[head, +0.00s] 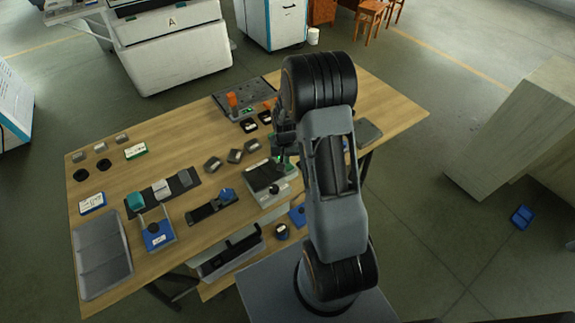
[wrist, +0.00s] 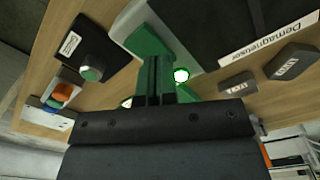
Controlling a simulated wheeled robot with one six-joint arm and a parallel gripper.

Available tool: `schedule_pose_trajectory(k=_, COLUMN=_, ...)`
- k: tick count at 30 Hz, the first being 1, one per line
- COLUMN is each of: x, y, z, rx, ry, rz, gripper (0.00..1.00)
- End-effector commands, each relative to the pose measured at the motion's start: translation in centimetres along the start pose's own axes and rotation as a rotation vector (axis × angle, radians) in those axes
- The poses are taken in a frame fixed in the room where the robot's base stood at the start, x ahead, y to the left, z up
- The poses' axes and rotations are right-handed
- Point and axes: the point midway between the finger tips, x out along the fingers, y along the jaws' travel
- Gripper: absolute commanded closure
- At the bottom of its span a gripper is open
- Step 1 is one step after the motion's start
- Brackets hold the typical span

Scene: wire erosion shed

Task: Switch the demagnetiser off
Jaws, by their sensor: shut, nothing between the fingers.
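The demagnetiser (head: 266,176) is a pale box with a dark top plate on the wooden table. In the wrist view its dark plate (wrist: 215,22) carries a label reading "Demagnetiser". A green area (wrist: 150,42) at its edge lies beyond my fingers. In the head view my gripper (head: 280,158) is over the demagnetiser's back right part, partly hidden by my arm. The switch's position is unclear.
Small dark blocks (head: 235,156) lie left of the demagnetiser. A dark panel (head: 246,98) with orange parts stands behind. A black fixture with a blue knob (head: 226,194) is at left, and a grey tray (head: 101,254) at the far left.

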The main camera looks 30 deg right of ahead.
Motion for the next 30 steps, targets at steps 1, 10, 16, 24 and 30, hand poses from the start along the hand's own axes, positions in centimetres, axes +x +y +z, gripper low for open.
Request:
schedule_pose_trajectory(k=1, x=0.2, y=0.0, z=0.1, rx=0.000, ry=-0.002, rz=0.000, gripper=1.00)
schedule_pose_trajectory(k=10, x=0.1, y=0.0, z=0.1, rx=0.000, ry=-0.003, rz=0.001, gripper=1.00)
schedule_pose_trajectory(k=16, x=-1.2, y=0.0, z=0.1, rx=0.000, ry=-0.002, rz=0.000, gripper=1.00)
schedule_pose_trajectory(k=24, x=-3.6, y=0.0, z=0.0, rx=0.000, ry=-0.001, rz=0.000, gripper=1.00)
schedule_pose_trajectory(k=30, x=-5.2, y=0.0, z=0.0, rx=0.000, ry=-0.001, rz=0.000, gripper=1.00)
